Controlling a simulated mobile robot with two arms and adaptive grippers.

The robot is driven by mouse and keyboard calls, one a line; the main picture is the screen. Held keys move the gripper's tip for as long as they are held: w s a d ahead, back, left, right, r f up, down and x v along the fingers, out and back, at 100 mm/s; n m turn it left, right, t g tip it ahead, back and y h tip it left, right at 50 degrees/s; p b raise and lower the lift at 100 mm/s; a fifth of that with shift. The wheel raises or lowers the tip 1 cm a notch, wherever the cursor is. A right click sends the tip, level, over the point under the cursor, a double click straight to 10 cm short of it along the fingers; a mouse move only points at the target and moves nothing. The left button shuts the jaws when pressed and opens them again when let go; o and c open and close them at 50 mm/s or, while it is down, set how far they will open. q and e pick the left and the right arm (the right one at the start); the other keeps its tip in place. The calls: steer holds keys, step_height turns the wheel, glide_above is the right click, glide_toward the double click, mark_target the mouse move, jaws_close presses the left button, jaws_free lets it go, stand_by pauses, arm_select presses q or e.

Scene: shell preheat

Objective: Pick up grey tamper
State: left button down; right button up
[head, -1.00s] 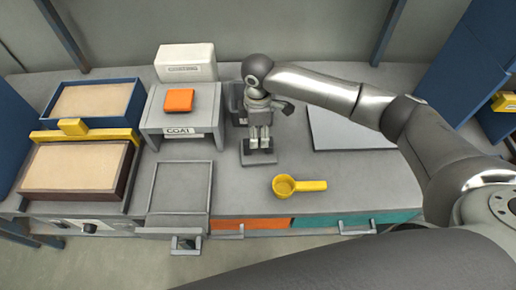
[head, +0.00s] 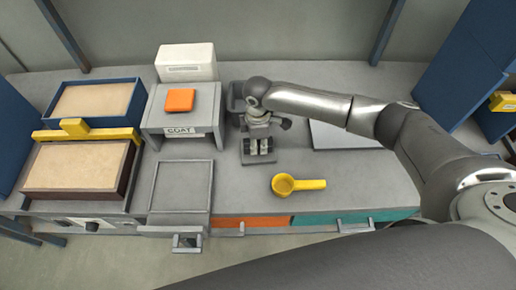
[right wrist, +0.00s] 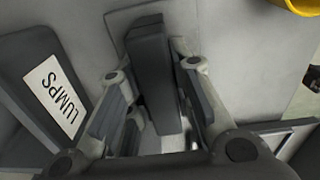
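The grey tamper (head: 258,158) stands on the grey worktop near the middle of the head view, its flat base showing below my right gripper (head: 258,145). In the right wrist view the tamper (right wrist: 152,70) is a dark grey upright block on a paler flat base. My right gripper (right wrist: 155,110) points down over it. Its fingers are apart, one on each side of the block, with narrow gaps visible. The lower part of the block is partly hidden by the gripper. My left gripper is not in view.
A dark bin labelled LUMPS (right wrist: 55,90) stands close beside the gripper. A yellow scoop (head: 285,185) lies to the right front. The COAT stand (head: 152,120) with an orange block (head: 179,100) is at left. A pale plate (head: 345,137) lies right, under my arm.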

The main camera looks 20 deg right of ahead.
jaws_close()
steer(key=shift+r, duration=0.1)
steer(key=shift+w, duration=0.1)
steer(key=shift+r, duration=0.65)
steer(key=s+a+r+b, duration=0.2)
steer(key=s+a+r, duration=0.6)
steer(key=a+r, duration=0.3)
steer(key=shift+s+r+b, duration=0.3)
steer(key=shift+s+r, duration=0.05)
